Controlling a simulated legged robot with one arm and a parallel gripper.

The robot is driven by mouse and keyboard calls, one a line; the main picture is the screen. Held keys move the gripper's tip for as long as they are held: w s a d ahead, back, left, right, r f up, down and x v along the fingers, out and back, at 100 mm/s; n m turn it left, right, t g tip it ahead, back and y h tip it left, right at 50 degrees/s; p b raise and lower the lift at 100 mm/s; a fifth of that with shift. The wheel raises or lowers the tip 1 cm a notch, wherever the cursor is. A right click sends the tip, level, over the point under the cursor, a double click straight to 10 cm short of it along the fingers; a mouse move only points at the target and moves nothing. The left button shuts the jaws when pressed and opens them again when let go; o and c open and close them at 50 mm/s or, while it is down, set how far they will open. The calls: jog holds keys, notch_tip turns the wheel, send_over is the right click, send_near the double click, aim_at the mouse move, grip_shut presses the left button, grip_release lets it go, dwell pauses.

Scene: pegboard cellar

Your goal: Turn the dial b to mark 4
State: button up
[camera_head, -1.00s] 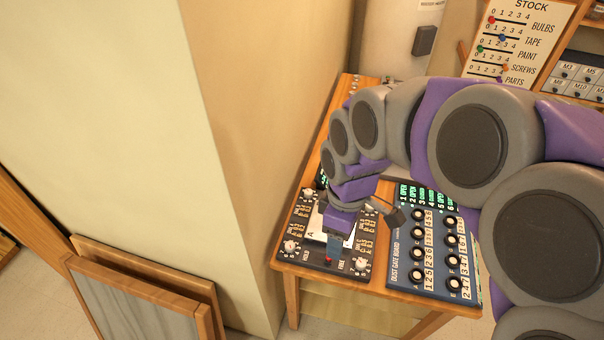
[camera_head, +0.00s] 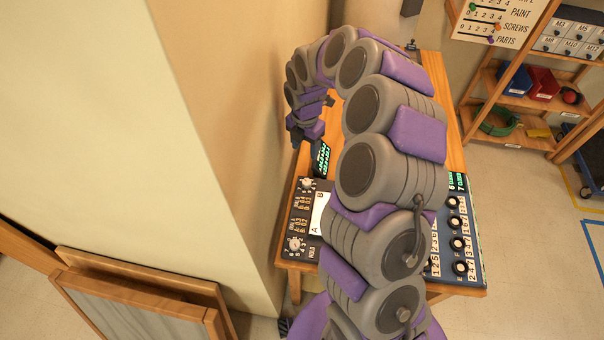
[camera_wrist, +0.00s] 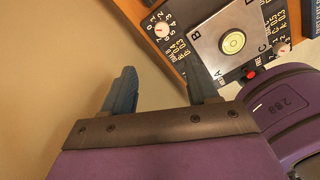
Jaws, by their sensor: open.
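The dial panel (camera_head: 295,222) lies on the wooden table, partly hidden by my arm. In the head view one white knob (camera_head: 307,184) sits at its upper left and another knob (camera_head: 294,244) at its lower left. The wrist view shows a white knob (camera_wrist: 162,29) with a red mark inside a ring of numbers, and a second knob (camera_wrist: 283,48) at right. I cannot tell surely which is dial b, or its exact reading. My gripper (camera_wrist: 160,75) is open and empty, its fingers apart near the panel's edge and touching no knob.
A pale plate (camera_wrist: 228,38) with letters and a round yellow-green centre sits on the panel, with a red button (camera_wrist: 250,73) beside it. The dust gate board (camera_head: 468,240) lies to the right. A wall (camera_head: 230,130) stands close on the left.

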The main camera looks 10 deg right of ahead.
aim_at(307, 181)
jog(key=f, duration=1)
jog(key=f+b, duration=0.1)
jog(key=f, duration=0.4)
jog(key=shift+s+d+f, duration=0.15)
jog(key=shift+d+f, duration=0.1)
jog(key=shift+f, duration=0.15)
jog(key=shift+d+f, duration=0.2)
jog(key=shift+f, duration=0.45)
jog(key=shift+a, duration=0.15)
jog(key=shift+a, duration=0.1)
jog(key=c, duration=1)
jog(key=shift+c, duration=0.2)
